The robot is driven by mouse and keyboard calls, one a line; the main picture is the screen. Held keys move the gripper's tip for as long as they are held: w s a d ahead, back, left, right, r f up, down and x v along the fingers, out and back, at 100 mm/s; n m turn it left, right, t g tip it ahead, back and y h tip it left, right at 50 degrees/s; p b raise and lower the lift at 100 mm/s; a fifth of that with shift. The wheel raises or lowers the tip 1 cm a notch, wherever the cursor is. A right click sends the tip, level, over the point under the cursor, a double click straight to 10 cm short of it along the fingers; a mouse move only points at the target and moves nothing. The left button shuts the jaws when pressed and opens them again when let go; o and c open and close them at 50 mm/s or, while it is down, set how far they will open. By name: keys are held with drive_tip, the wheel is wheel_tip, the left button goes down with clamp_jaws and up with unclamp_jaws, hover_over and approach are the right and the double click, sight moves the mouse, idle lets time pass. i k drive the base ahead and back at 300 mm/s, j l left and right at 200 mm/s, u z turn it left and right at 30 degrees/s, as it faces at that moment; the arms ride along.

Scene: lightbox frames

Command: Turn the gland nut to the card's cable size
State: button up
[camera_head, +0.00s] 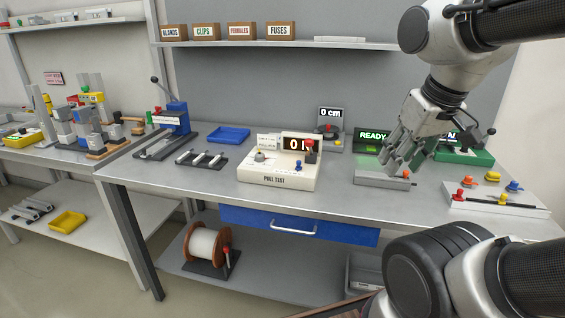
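My gripper (402,158) points down at the right of the bench, just over a low grey block (370,178). A small red-orange part (406,173) shows at the block's right end, close to the fingertips. I cannot tell whether the fingers touch it or how far apart they are. The gland nut cannot be made out with certainty; the fingers hide part of the block. A small white card (267,141) with print too small to read stands behind the cream PULL TEST box (279,175).
A green READY display (372,136) stands behind the block. Right of it is a white panel (497,197) with coloured knobs. A 0 cm display (331,114), blue tray (228,134) and blue lever press (172,118) stand further left. The bench's front edge is mostly clear.

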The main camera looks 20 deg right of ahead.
sight(259, 158)
drive_tip(key=i+j+u, duration=0.15)
drive_tip(key=i+j, duration=0.6)
drive_tip(key=j, duration=0.15)
